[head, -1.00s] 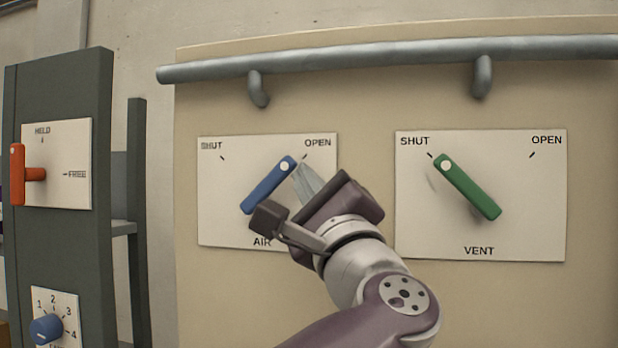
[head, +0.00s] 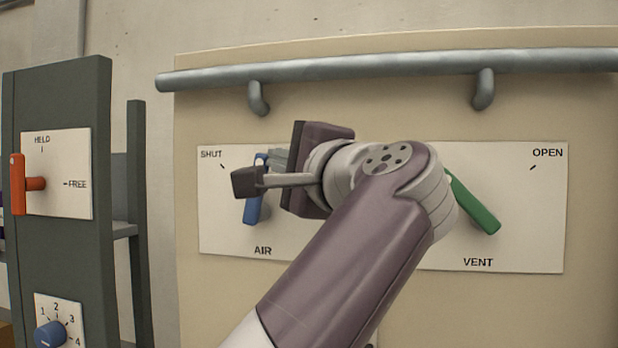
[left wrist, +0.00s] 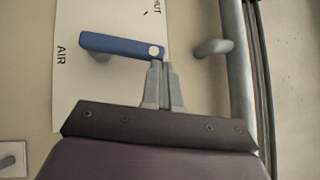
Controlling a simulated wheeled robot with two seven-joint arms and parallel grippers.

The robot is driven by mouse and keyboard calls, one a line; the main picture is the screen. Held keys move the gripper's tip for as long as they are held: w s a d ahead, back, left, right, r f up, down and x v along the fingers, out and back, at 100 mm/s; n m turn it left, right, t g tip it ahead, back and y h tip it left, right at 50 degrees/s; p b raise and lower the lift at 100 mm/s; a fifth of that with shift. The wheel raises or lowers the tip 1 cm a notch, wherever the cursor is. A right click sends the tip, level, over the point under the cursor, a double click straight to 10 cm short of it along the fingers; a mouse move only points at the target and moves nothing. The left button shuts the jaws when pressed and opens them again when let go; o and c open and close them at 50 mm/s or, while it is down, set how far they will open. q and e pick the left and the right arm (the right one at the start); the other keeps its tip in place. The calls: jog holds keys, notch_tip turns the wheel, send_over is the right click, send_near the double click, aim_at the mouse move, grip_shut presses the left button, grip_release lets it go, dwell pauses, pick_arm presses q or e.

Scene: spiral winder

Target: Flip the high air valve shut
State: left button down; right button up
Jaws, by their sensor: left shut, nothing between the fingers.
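The blue air valve lever (head: 252,208) is on the white AIR plate (head: 215,230) in the head view. It stands near upright, its white-dotted end up and leaning slightly right, between the SHUT and OPEN sides. My left gripper (head: 274,160) is shut and empty, its fingertips at the dotted upper end of the lever on the OPEN side. The left wrist view also shows the blue lever (left wrist: 120,46), with the shut fingertips (left wrist: 160,66) against or very close to its dotted end. My arm hides the OPEN label. My right gripper is out of view.
A green lever (head: 475,205) on the VENT plate (head: 525,220) is partly behind my arm. A grey rail (head: 380,64) runs above both plates. At left, a dark post carries a red lever (head: 18,184) and a blue knob (head: 50,334).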

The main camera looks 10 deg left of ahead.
pick_arm(q)
jog(key=shift+w+a+r+n+g+h+p, duration=0.15)
jog(key=shift+a+n+g+h+p, duration=0.45)
jog(key=shift+a, duration=0.85)
jog(key=shift+a+r+n+g+h+p, duration=0.25)
jog(key=shift+a+n+g+h+p, duration=0.25)
jog(key=shift+a, duration=1)
jog(key=shift+w+a+r+n+g+h+p, duration=0.1)
jog(key=shift+a+r+n+g+h+p, duration=0.2)
jog(key=shift+a+n+p, duration=0.8)
jog(key=shift+s+a+f+m+b, duration=0.1)
jog(key=shift+a+m+b, duration=0.2)
jog(key=shift+a+b, duration=0.15)
